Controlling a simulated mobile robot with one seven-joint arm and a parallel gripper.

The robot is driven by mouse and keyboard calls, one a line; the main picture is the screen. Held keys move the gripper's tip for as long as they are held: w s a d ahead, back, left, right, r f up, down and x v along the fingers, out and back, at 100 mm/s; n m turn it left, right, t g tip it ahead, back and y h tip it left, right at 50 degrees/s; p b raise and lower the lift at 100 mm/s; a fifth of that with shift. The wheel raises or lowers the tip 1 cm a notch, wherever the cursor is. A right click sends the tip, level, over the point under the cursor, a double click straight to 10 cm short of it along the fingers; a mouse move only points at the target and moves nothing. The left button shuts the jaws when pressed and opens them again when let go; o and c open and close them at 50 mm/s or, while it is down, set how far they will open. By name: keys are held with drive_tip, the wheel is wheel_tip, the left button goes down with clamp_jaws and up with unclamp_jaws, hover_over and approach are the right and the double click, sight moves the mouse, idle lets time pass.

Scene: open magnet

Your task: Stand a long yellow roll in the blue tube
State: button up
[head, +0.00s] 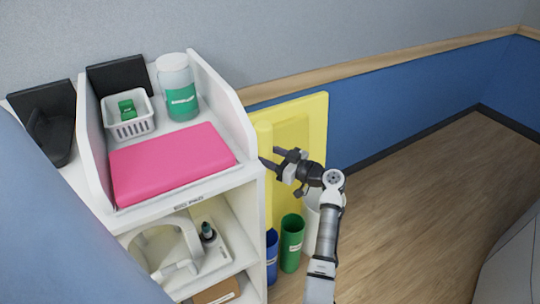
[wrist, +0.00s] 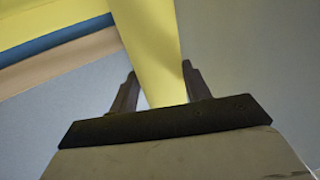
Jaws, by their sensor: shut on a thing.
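My gripper (head: 272,157) is beside the white shelf unit, above the tubes. It is shut on a long yellow roll (wrist: 150,45), which runs between its two fingers in the wrist view. In the head view the roll (head: 264,138) looks upright, but it blends with the yellow panel behind it. The blue tube (head: 271,260) stands on the floor against the shelf's right side, below the gripper. The roll's lower end is hard to make out, so I cannot tell whether it is inside the tube.
A green tube (head: 291,245) and a white tube (head: 311,228) stand right of the blue one. A yellow panel (head: 312,125) leans at the wall. The shelf unit (head: 250,190) holds a pink pad (head: 170,160), a basket (head: 128,125) and a jar (head: 176,75). Floor at right is clear.

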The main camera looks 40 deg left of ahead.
hover_over(270, 215)
drive_tip(key=shift+f, duration=2.95)
drive_tip(key=f+b, duration=1.2)
drive_tip(key=b, duration=0.2)
drive_tip(key=f+b, duration=1.2)
drive_tip(key=b, duration=0.2)
drive_tip(key=shift+w+a, duration=0.1)
drive_tip(key=shift+w, duration=0.1)
drive_tip(key=o, duration=1.1)
drive_tip(key=shift+f, duration=0.1)
